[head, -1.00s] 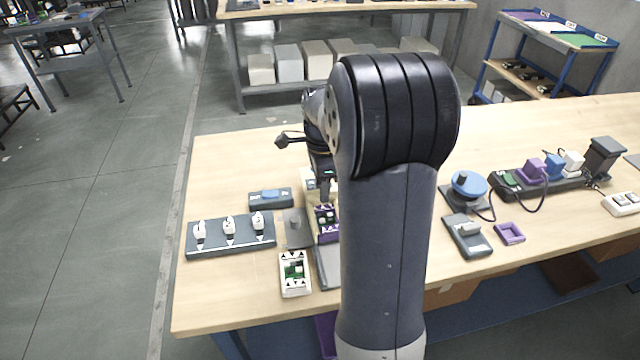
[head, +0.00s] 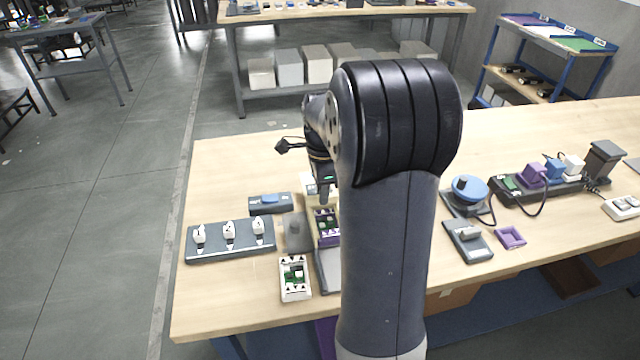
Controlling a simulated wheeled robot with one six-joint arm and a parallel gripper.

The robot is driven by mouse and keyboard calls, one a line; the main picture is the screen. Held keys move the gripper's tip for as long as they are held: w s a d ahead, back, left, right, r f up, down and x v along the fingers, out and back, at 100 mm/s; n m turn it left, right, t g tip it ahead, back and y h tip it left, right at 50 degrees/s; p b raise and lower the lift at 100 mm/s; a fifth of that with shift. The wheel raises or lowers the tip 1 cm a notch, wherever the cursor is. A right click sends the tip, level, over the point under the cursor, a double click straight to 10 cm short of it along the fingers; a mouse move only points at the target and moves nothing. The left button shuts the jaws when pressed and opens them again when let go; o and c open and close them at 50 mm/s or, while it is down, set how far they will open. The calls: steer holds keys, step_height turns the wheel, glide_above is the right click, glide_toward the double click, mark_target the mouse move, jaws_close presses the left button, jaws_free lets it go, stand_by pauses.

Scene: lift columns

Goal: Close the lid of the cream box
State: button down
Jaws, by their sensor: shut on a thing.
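A cream box (head: 309,187) shows in part at the table's far left side, behind the purple box and partly hidden by my arm. Its lid cannot be made out clearly. My gripper (head: 325,196) points down at its right side, close to it; the fingertips are small and partly hidden. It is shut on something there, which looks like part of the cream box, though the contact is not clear. A second cream open-topped box (head: 295,290) with a green board inside lies nearer the table's front edge, apart from my gripper.
A purple box (head: 329,241) with green parts stands just in front of my gripper. Right are a blue knob (head: 469,187) and cables.

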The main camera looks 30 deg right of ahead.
steer(key=shift+s+a+b, duration=0.15)
steer(key=shift+s+a, duration=0.25)
steer(key=shift+s, duration=1)
steer(key=shift+s+a+b, duration=0.1)
steer(key=shift+s+a, duration=0.35)
steer(key=shift+s, duration=1)
steer(key=shift+s+a+b, duration=0.15)
steer(key=shift+s+a, duration=0.25)
steer(key=shift+s, duration=1)
steer(key=c, duration=1.5)
jaws_free()
steer(key=shift+o, duration=0.2)
step_height(320, 180, up, 6)
steer(key=p, duration=0.5)
steer(key=shift+f, duration=0.1)
step_height(320, 180, down, 6)
steer(key=b, duration=0.5)
steer(key=shift+w, duration=0.2)
